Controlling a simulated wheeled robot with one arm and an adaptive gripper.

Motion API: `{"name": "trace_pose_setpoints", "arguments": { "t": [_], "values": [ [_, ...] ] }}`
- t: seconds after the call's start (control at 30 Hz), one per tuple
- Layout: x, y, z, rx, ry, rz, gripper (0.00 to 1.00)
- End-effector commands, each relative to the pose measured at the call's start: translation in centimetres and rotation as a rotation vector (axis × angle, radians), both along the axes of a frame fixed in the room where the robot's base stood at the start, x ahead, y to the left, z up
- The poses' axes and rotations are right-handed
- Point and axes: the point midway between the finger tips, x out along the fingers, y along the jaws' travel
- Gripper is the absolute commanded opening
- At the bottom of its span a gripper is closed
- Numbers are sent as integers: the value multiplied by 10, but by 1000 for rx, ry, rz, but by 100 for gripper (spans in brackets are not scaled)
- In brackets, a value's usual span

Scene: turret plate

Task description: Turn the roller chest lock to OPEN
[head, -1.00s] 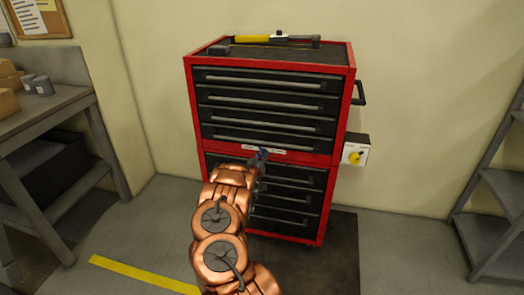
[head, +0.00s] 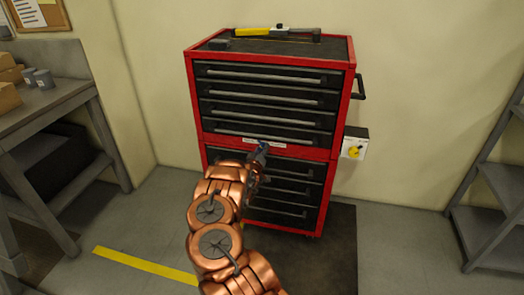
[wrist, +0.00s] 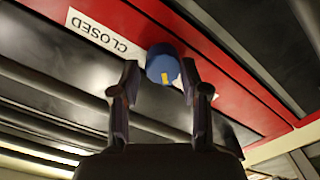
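The red and black roller chest (head: 320,154) stands against the wall in the head view. Its lock, a blue round knob (wrist: 163,65) with a yellow mark, sits on the red band between drawers. In the wrist view a white label (wrist: 103,33) beside it reads CLOSED, upside down; the OPEN word is not seen. The yellow mark points roughly toward my gripper's palm in that view. My gripper (wrist: 160,75) has one finger on either side of the knob, with a narrow gap showing at the left finger. In the head view my gripper (head: 261,154) largely hides the lock.
A yellow-handled tool (head: 275,32) lies on the chest top. A side handle (head: 359,88) and a wall box with a yellow knob (head: 354,147) are at the chest's right. A bench (head: 60,100) stands left, a shelf rack (head: 495,200) right.

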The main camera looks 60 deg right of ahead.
Motion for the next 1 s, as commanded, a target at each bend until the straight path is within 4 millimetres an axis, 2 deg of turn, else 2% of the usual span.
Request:
{"name": "trace_pose_setpoints", "arguments": {
  "t": [0.03,0.17,0.63,1.0],
  "values": [
    [-2,-1,0,1,-1,-4,50],
    [-1,0,0,1,-1,-1,63],
    [-1,6,-1,4,0,1,64],
    [-14,39,-1,6,0,1,64]
  ]
}}
